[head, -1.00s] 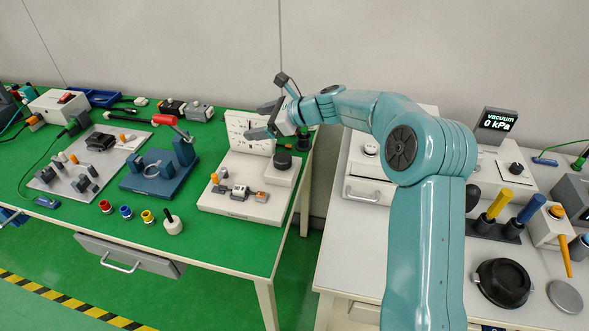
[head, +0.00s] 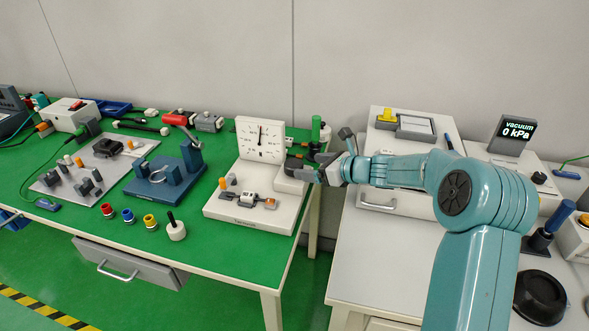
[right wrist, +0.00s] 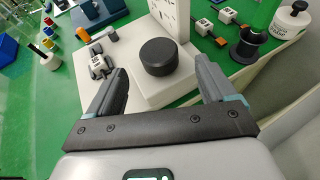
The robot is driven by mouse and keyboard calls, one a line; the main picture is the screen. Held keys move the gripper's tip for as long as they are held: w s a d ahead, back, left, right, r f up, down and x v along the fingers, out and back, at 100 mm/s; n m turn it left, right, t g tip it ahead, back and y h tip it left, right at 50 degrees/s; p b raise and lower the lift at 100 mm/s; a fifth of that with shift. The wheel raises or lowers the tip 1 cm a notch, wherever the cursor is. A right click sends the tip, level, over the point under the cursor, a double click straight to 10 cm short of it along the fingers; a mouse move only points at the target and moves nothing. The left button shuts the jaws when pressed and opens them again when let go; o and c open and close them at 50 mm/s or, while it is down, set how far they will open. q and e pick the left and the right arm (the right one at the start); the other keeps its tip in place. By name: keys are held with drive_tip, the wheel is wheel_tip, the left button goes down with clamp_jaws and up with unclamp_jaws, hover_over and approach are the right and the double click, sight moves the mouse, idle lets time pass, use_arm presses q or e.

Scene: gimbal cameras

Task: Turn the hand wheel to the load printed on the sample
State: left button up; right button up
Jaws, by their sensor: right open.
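The hand wheel (right wrist: 158,56) is a dark round knob on a white block in the right wrist view. My right gripper (right wrist: 160,72) is open, with one finger on each side of the wheel and a gap to both; I cannot tell whether the fingers are level with it. My left gripper is out of view.
A blue fixture (head: 165,180) with a red handle stands left of the base. Coloured rings and a white pot (head: 176,230) lie in front. A green cylinder (head: 316,128) stands behind my gripper. The white table (head: 385,250) is across a gap on the right.

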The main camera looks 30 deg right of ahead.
sight(295, 164)
drive_tip(key=x, duration=0.7)
drive_tip(key=shift+w+a+r, duration=0.1)
drive_tip(key=shift+r, duration=0.1)
